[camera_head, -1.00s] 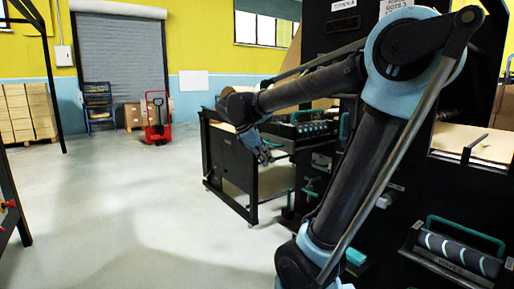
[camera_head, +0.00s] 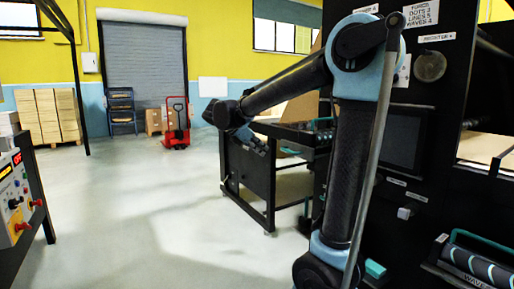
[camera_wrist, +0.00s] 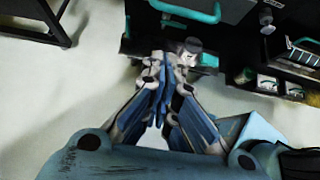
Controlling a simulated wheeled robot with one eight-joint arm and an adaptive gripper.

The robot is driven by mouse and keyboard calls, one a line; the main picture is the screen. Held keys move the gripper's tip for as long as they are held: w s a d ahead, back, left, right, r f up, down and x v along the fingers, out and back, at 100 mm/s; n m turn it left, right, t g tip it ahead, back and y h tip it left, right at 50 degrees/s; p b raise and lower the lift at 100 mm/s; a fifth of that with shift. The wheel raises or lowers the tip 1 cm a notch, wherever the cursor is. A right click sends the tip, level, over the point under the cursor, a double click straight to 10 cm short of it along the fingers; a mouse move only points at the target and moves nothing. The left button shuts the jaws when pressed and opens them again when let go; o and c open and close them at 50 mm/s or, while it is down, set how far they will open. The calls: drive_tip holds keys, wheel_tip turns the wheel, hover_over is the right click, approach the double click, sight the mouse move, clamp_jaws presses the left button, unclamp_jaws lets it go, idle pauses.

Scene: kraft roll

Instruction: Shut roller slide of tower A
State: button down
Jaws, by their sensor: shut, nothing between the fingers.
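A black tower (camera_head: 425,190) with a dark screen and white labels stands at the right in the head view; I cannot read a clear tower letter. A roller (camera_head: 478,264) with pale stripes and a teal handle, labelled WAVES, sticks out at its lower right, cut by the frame edge. My gripper (camera_wrist: 163,72) is shut and empty in the wrist view, pointing toward a black machine face. There a teal handle (camera_wrist: 188,10) shows at the top, and a second teal part (camera_wrist: 207,60) lies just beyond the fingertips. In the head view my gripper is small and dark against the bench.
A black bench (camera_head: 250,180) with rollers on top stands behind my arm. A control panel (camera_head: 18,195) with knobs is close at the left edge. A red pallet jack (camera_head: 177,125) and stacked boxes (camera_head: 48,115) are far back. The floor between is clear.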

drive_tip(key=w+d+f, duration=0.2)
drive_tip(key=w+d, duration=0.1)
drive_tip(key=d, duration=0.3)
drive_tip(key=shift+w+d+f, duration=0.15)
drive_tip(key=shift+w+d, duration=0.25)
